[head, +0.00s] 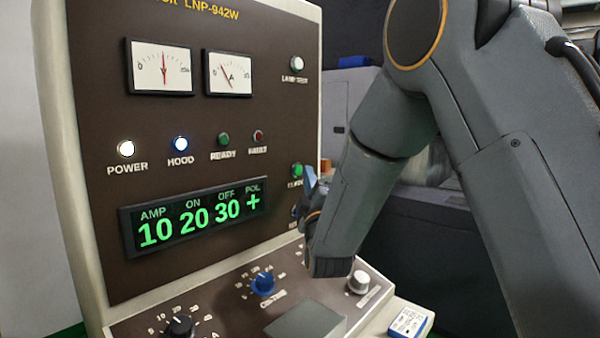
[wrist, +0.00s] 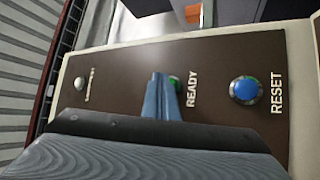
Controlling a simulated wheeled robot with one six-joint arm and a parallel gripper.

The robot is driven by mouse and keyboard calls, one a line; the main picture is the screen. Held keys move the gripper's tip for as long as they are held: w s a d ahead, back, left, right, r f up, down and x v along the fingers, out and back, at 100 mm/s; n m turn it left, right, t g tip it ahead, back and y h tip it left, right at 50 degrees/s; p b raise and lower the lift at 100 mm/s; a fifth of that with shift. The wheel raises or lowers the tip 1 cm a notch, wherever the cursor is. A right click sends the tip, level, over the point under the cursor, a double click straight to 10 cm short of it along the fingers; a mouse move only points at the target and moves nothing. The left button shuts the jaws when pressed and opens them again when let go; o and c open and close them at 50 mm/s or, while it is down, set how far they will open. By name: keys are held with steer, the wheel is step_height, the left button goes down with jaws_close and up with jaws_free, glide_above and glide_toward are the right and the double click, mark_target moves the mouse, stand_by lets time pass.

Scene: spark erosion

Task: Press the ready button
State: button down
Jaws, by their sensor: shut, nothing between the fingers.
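The green ready button (wrist: 176,83) is on the brown panel in the wrist view, next to the word READY. My gripper (wrist: 162,96) is shut, and its blue fingers hide most of the button; I cannot tell whether they touch it. In the head view the green button (head: 297,170) is on the panel's right side, and my gripper (head: 311,184) is just right of and below it. Its label there is partly covered.
A blue RESET button (wrist: 244,89) is beside the ready button, and a pale lamp test button (wrist: 82,84) is on the other side. A green READY lamp (head: 223,139) sits among the indicator lamps. A console with knobs (head: 263,282) juts out below my gripper.

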steer(key=shift+w+a, duration=0.1)
stand_by(0.3)
steer(key=shift+w+a+b, duration=0.2)
steer(key=shift+a+b, duration=0.05)
steer(key=shift+b, duration=0.05)
steer(key=shift+w+a, duration=0.1)
stand_by(0.4)
steer(key=shift+s+d, duration=0.4)
steer(key=shift+d, duration=0.05)
stand_by(0.3)
steer(key=s+d, duration=0.3)
steer(key=d, duration=0.1)
steer(key=shift+s+d, duration=0.35)
steer(key=shift+d, duration=0.05)
stand_by(0.7)
